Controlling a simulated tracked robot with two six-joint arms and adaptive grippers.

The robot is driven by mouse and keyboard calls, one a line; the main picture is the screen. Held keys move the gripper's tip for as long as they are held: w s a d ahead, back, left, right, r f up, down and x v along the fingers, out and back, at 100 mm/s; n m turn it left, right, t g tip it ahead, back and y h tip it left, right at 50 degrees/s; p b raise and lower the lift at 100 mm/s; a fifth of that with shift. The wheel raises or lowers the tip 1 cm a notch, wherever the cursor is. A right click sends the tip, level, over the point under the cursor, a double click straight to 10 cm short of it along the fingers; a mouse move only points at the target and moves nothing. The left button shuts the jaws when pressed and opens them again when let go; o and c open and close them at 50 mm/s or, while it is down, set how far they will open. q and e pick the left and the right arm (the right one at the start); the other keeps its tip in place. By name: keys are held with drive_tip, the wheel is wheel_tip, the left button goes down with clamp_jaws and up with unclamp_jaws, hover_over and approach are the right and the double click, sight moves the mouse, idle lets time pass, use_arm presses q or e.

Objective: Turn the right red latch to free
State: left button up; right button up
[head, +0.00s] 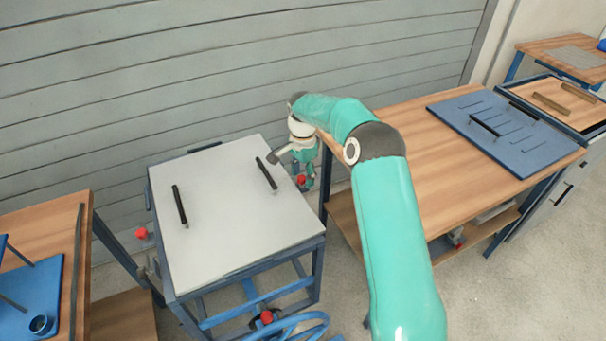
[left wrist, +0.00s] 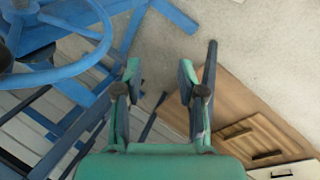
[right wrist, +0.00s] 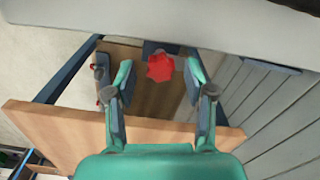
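The right red latch (head: 301,180) sits at the right side of a machine with a pale flat lid (head: 230,215). My right gripper (head: 303,172) is at that side, close to the latch. In the right wrist view the red latch (right wrist: 160,67) shows between the two open fingertips, with a visible gap on each side. Whether it lies level with the tips or just beyond them I cannot tell. My left gripper (left wrist: 157,80) is open and empty in the left wrist view and does not show in the head view. Another red latch (head: 141,233) is on the machine's left side.
The lid carries two black handles (head: 180,205). A wooden bench (head: 430,140) with a blue board (head: 505,125) stands close on the right, another bench (head: 90,230) on the left. A red knob (head: 267,317) and blue hose (head: 295,325) are low in front.

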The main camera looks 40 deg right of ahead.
sight(302, 177)
drive_tip(key=shift+a, duration=0.1)
wheel_tip(302, 177, up, 12)
idle(0.6)
drive_tip(key=shift+f, duration=0.15)
